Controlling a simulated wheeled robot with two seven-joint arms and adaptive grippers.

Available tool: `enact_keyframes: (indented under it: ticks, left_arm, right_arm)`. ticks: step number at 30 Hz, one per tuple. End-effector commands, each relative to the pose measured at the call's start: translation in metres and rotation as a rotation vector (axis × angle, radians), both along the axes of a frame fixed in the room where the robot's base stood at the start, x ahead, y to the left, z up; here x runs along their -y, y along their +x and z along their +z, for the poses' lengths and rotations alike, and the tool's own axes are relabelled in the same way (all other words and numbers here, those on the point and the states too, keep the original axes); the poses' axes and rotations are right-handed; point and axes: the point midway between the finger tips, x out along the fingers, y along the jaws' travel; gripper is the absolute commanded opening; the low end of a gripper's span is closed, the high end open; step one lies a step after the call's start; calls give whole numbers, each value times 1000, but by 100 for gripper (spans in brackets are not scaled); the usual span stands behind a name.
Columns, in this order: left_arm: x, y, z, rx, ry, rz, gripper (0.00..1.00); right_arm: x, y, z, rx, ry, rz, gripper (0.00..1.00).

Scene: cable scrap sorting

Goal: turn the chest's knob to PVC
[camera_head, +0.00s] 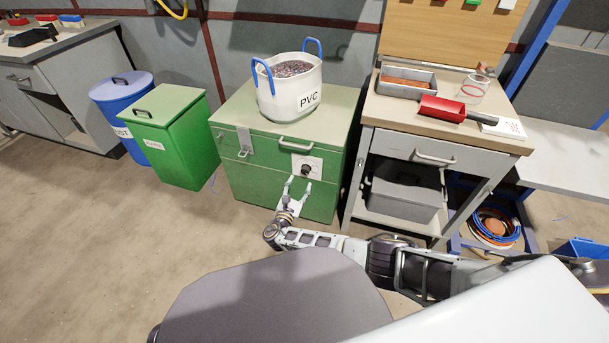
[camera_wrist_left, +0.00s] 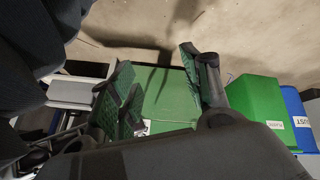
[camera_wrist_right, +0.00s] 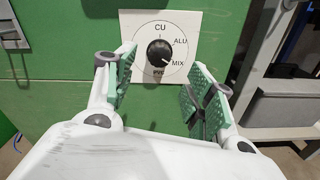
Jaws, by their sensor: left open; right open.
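The green chest (camera_head: 250,185) has a white dial plate with a black knob (camera_head: 305,171) on its front. In the right wrist view the knob (camera_wrist_right: 160,53) is encircled by the labels CU, ALU, MIX and PVC (camera_wrist_right: 159,73). Its light pointer mark appears to face lower right, toward MIX. My right gripper (camera_head: 297,188) is open before the knob; in its wrist view the fingers (camera_wrist_right: 162,75) stand either side of the dial, with nothing held. My left gripper (camera_wrist_left: 155,65) is open and empty, with the chest (camera_wrist_left: 165,100) beyond it. It is outside the head view.
A white tub (camera_head: 290,95) labelled PVC, filled with granules, stands on the chest. A green bin (camera_head: 180,145) and blue barrel (camera_head: 118,105) stand left. A workbench (camera_head: 440,135) with a tray (camera_head: 406,80) and red scoop (camera_head: 442,108) stands right. The floor at left is clear.

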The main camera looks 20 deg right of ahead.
Motion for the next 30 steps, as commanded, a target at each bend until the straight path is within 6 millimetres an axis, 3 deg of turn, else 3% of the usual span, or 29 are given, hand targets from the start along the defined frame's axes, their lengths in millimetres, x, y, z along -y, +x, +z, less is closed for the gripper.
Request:
enact_keyframes:
  ticks: [15,30]
  left_arm:
    - [6,2,-40,56,-58,30,48]
    - [8,4,-46,67,-73,25,48]
  right_arm:
    - [33,49,-1,2,-1,-1,54]
    - [46,69,0,1,-1,0,54]
